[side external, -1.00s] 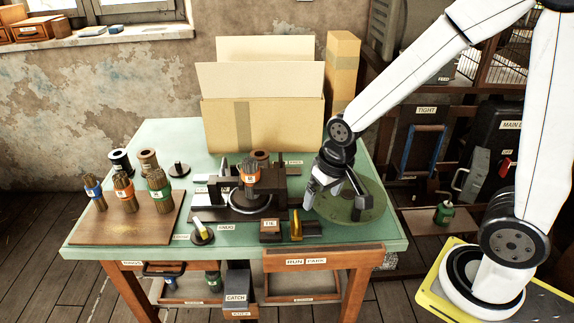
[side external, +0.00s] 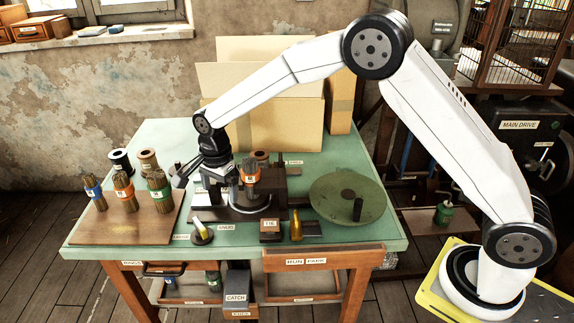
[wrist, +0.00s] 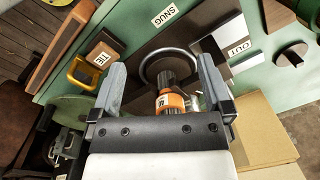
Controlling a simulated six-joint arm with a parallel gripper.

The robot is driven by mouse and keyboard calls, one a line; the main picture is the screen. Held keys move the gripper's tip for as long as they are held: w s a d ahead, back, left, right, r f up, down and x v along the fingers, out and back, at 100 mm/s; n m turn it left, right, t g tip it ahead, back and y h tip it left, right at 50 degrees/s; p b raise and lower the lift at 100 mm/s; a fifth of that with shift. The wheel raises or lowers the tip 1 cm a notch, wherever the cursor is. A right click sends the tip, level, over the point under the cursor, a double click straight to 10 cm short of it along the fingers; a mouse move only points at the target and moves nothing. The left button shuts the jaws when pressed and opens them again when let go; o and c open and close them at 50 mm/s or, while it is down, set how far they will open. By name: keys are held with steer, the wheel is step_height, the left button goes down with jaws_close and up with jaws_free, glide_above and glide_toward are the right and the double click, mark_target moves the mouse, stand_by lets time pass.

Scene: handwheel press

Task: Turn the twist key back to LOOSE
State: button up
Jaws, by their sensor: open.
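The twist key (side external: 201,231) is a pale yellow-tipped lever on a round black base near the table's front. The SNUG label (side external: 226,227) is to its right, and another small label (side external: 181,237) is to its left. My gripper (wrist: 160,72) is open and empty. In the side view it hangs above the left of the press (side external: 245,206), behind and above the key. In the wrist view an orange-banded bristle bundle (wrist: 168,100) shows between and beyond the fingers, not gripped. The key itself is not visible there, but the SNUG label (wrist: 165,14) is.
The green handwheel (side external: 335,190) with its upright black handle (side external: 357,209) is at right. A TIE block (side external: 270,229) and yellow handle (side external: 296,226) stand at the front. Several bundles stand on a wooden board (side external: 110,232) at left. Cardboard boxes (side external: 290,135) stand behind.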

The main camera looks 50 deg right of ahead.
mark_target(199, 224)
steer(key=w+a+f+m, duration=0.2)
steer(key=a+m, duration=0.1)
steer(key=w+a+m, duration=0.1)
steer(key=a, duration=0.1)
steer(key=shift+w+a+f+m+g, duration=0.15)
steer(key=shift+w+f+m+g, duration=0.15)
steer(key=shift+w+f+m, duration=0.1)
steer(key=shift+f, duration=3.9)
steer(key=c, duration=1)
steer(key=shift+o, duration=0.2)
